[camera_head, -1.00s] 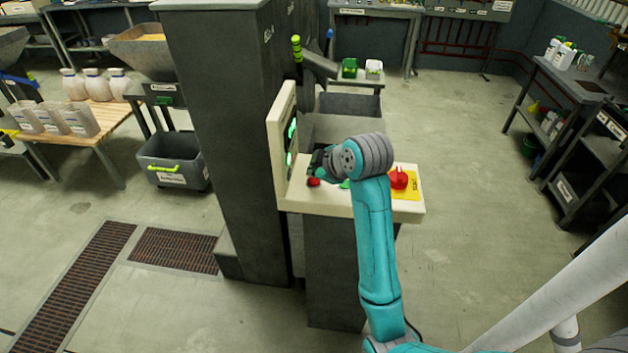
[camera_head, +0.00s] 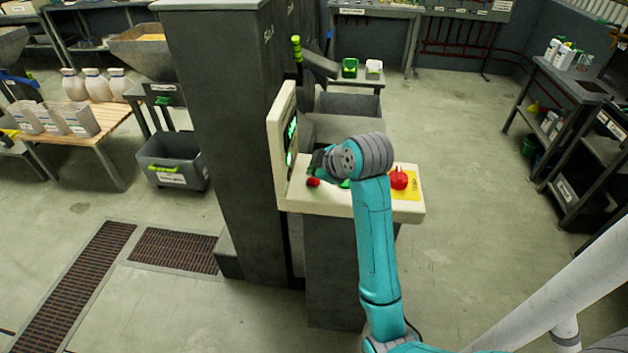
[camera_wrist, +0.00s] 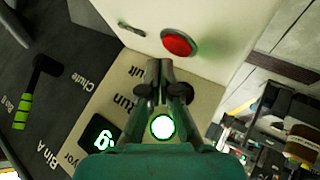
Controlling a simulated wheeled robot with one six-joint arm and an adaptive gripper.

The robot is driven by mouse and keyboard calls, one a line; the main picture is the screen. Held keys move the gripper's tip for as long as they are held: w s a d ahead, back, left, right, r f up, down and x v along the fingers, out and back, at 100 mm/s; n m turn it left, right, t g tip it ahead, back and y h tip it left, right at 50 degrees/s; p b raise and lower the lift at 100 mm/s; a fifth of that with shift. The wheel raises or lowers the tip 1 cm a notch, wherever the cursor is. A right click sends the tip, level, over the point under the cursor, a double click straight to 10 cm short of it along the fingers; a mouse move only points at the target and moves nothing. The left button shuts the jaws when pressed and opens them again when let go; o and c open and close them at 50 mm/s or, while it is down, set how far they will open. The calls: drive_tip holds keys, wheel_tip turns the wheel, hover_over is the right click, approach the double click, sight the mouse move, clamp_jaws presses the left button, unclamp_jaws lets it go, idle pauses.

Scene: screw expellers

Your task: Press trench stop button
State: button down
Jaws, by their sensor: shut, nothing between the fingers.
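A small red round button (camera_head: 313,182) sits on the cream control console (camera_head: 350,207), near the upright panel. A red button also shows in the wrist view (camera_wrist: 178,43), just beyond my fingertips. A green button (camera_head: 345,184) is partly hidden by my wrist. A larger red knob (camera_head: 399,178) stands on a yellow plate at the right. No trench label is readable.
The upright panel (camera_head: 281,150) carries a lit green-white lamp (camera_wrist: 162,127) and a small display (camera_wrist: 100,137). A tall dark cabinet (camera_head: 222,130) stands left of the console. A green-gripped lever (camera_head: 297,48) rises behind.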

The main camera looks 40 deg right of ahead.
sight(315, 183)
drive_tip(key=shift+f, duration=0.2)
drive_tip(key=shift+f, duration=0.25)
drive_tip(key=shift+f, duration=0.45)
idle(1.1)
drive_tip(key=shift+r, duration=0.9)
drive_tip(key=shift+r, duration=2.5)
drive_tip(key=shift+s, duration=0.1)
